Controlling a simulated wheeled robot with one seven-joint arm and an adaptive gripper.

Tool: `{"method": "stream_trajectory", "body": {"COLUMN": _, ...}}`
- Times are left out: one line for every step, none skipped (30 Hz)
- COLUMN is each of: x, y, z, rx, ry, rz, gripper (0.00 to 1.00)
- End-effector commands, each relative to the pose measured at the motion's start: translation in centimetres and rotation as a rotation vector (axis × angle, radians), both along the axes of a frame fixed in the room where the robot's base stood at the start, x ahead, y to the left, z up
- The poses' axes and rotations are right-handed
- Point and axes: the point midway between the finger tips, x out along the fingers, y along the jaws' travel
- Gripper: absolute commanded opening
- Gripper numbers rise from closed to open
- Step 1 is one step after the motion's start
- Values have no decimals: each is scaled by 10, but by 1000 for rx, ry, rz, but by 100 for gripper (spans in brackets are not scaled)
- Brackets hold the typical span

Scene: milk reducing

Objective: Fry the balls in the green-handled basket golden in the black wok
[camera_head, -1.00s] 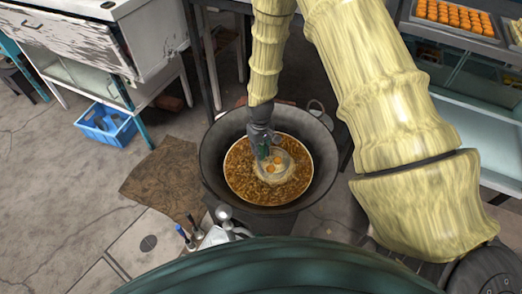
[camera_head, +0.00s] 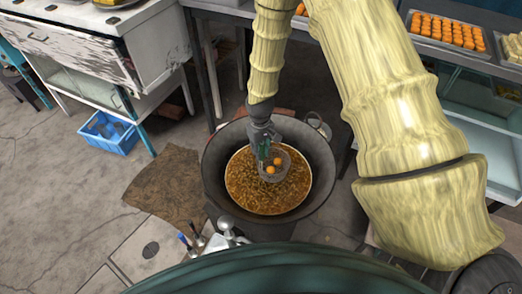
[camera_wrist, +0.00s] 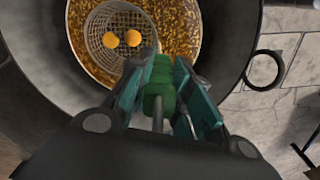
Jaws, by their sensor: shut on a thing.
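The black wok (camera_head: 323,165) holds brown, bubbling oil (camera_head: 250,195) and also shows in the wrist view (camera_wrist: 40,45). The wire basket (camera_wrist: 98,28) is over the oil, inside the wok's rim. Two orange-golden balls (camera_wrist: 110,40) (camera_wrist: 133,38) lie in it, and they also show in the head view (camera_head: 271,169). My gripper (camera_wrist: 157,85) is shut on the basket's green handle (camera_wrist: 158,100), with a finger on each side.
Trays of orange pieces (camera_head: 448,30) stand on the counter at upper right. A worn white cabinet (camera_head: 85,55) and a blue crate (camera_head: 108,132) are at left. A brown mat (camera_head: 165,185) lies on the floor beside the wok.

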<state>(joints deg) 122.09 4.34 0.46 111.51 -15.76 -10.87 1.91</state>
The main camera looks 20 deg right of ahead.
Motion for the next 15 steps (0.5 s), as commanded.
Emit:
{"method": "stream_trajectory", "body": {"x": 1, "y": 0, "z": 7, "rx": 0, "ry": -1, "rz": 0, "gripper": 0}}
{"method": "stream_trajectory", "body": {"x": 1, "y": 0, "z": 10, "rx": 0, "ry": -1, "rz": 0, "gripper": 0}}
{"method": "stream_trajectory", "body": {"x": 1, "y": 0, "z": 13, "rx": 0, "ry": -1, "rz": 0, "gripper": 0}}
{"method": "stream_trajectory", "body": {"x": 1, "y": 0, "z": 15, "rx": 0, "ry": -2, "rz": 0, "gripper": 0}}
{"method": "stream_trajectory", "body": {"x": 1, "y": 0, "z": 17, "rx": 0, "ry": -2, "rz": 0, "gripper": 0}}
{"method": "stream_trajectory", "body": {"x": 1, "y": 0, "z": 20, "rx": 0, "ry": -2, "rz": 0, "gripper": 0}}
{"method": "stream_trajectory", "body": {"x": 1, "y": 0, "z": 22, "rx": 0, "ry": -2, "rz": 0, "gripper": 0}}
{"method": "stream_trajectory", "body": {"x": 1, "y": 0, "z": 24, "rx": 0, "ry": -2, "rz": 0, "gripper": 0}}
{"method": "stream_trajectory", "body": {"x": 1, "y": 0, "z": 27, "rx": 0, "ry": -1, "rz": 0, "gripper": 0}}
{"method": "stream_trajectory", "body": {"x": 1, "y": 0, "z": 29, "rx": 0, "ry": -1, "rz": 0, "gripper": 0}}
{"method": "stream_trajectory", "body": {"x": 0, "y": 0, "z": 31, "rx": 0, "ry": -1, "rz": 0, "gripper": 0}}
{"method": "stream_trajectory", "body": {"x": 0, "y": 0, "z": 34, "rx": 0, "ry": -1, "rz": 0, "gripper": 0}}
{"method": "stream_trajectory", "body": {"x": 0, "y": 0, "z": 36, "rx": 0, "ry": -1, "rz": 0, "gripper": 0}}
{"method": "stream_trajectory", "body": {"x": 0, "y": 0, "z": 38, "rx": 0, "ry": -1, "rz": 0, "gripper": 0}}
{"method": "stream_trajectory", "body": {"x": 0, "y": 0, "z": 41, "rx": 0, "ry": -1, "rz": 0, "gripper": 0}}
